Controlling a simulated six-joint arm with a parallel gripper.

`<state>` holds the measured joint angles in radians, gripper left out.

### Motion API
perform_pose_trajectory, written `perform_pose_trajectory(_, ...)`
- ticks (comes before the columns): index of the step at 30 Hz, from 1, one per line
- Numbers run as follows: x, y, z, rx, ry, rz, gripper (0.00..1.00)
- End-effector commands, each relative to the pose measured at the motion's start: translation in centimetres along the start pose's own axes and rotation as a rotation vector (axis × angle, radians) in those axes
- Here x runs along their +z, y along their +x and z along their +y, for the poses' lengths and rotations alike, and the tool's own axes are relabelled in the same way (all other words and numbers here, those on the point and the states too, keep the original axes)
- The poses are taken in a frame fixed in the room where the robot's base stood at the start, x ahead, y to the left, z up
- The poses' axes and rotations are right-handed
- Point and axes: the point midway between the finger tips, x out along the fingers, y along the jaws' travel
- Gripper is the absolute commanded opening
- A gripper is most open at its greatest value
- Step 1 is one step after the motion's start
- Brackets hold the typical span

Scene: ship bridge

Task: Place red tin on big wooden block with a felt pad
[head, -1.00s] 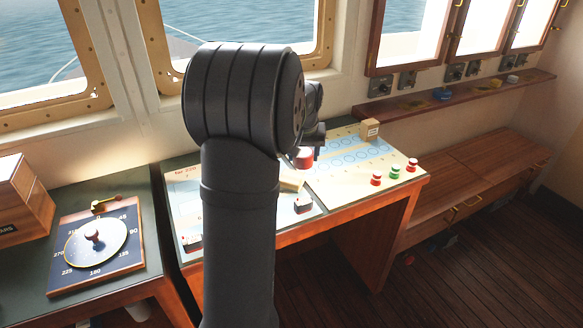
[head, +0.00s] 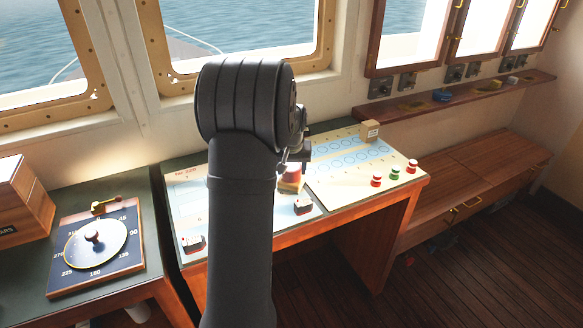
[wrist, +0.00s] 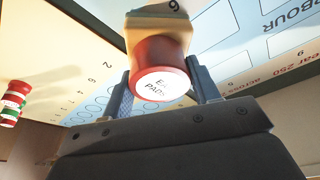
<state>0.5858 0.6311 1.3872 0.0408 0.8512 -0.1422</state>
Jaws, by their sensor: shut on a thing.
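The red tin (wrist: 160,84), with a white lettered end, is held between the two fingers of my gripper (wrist: 163,80) in the wrist view. It also shows in the head view (head: 291,174), partly hidden by my arm. A pale wooden block (wrist: 150,35) marked with a digit is directly beyond the tin in the wrist view. In the head view the tin is right over this block (head: 290,187), on it or just above it; I cannot tell if they touch. The felt pad is not visible.
Another wooden block (head: 369,131) stands at the back of the chart desk. Small red and green tins (head: 395,172) stand at its right. A compass board (head: 95,240) is on the left.

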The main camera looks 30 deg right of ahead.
Motion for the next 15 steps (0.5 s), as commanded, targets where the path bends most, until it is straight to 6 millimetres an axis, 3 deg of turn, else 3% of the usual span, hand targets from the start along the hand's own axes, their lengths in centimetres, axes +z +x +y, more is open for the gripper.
perform_pose_trajectory(1,0.06,0.18,0.0,0.0,0.0,-0.001,0.31)
perform_pose_trajectory(2,0.04,0.13,0.0,0.0,0.0,0.0,0.61)
perform_pose_trajectory(4,0.04,0.12,0.0,0.0,0.0,0.0,0.75)
perform_pose_trajectory(15,-0.08,-0.32,0.0,0.0,0.0,0.0,0.77)
